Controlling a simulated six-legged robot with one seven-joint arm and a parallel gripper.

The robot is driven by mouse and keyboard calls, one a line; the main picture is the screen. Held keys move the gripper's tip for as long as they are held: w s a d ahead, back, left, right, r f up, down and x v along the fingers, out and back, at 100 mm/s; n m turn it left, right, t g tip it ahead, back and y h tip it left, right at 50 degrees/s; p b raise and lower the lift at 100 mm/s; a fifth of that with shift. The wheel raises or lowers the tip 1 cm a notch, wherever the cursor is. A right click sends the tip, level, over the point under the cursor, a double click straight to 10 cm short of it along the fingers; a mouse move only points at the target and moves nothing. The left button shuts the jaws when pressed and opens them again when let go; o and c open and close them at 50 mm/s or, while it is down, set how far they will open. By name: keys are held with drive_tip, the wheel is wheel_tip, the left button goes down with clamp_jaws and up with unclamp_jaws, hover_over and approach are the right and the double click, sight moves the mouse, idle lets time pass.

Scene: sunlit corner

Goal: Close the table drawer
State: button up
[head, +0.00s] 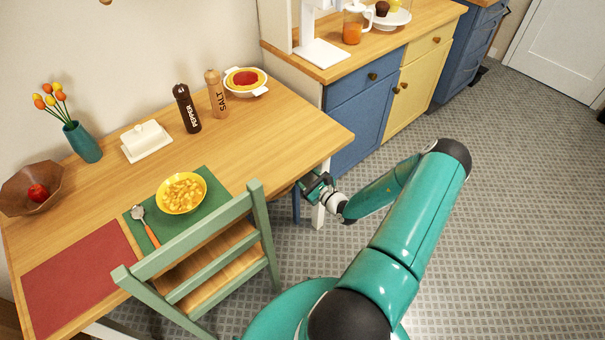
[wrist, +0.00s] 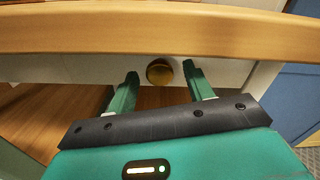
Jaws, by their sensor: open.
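The wooden table (head: 270,125) stands along the wall. In the wrist view its thick front edge (wrist: 150,32) crosses the top. Below that edge is a pale drawer front (wrist: 228,72) with a round brass knob (wrist: 160,72). My gripper (wrist: 161,70) is open, with one green finger to each side of the knob; I cannot tell whether they touch it. In the head view my gripper (head: 316,187) is low at the table's front right corner, by a white leg. The tabletop hides the drawer there, and I cannot tell how far it is open.
A green chair (head: 200,255) stands at the table's front, left of my gripper. Blue and yellow cabinets (head: 365,115) stand to the right behind the table. A yellow bowl (head: 182,193), shakers and a vase are on the tabletop. The tiled floor at right is clear.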

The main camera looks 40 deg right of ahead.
drive_tip(key=s, duration=1.3)
drive_tip(key=shift+d, duration=0.2)
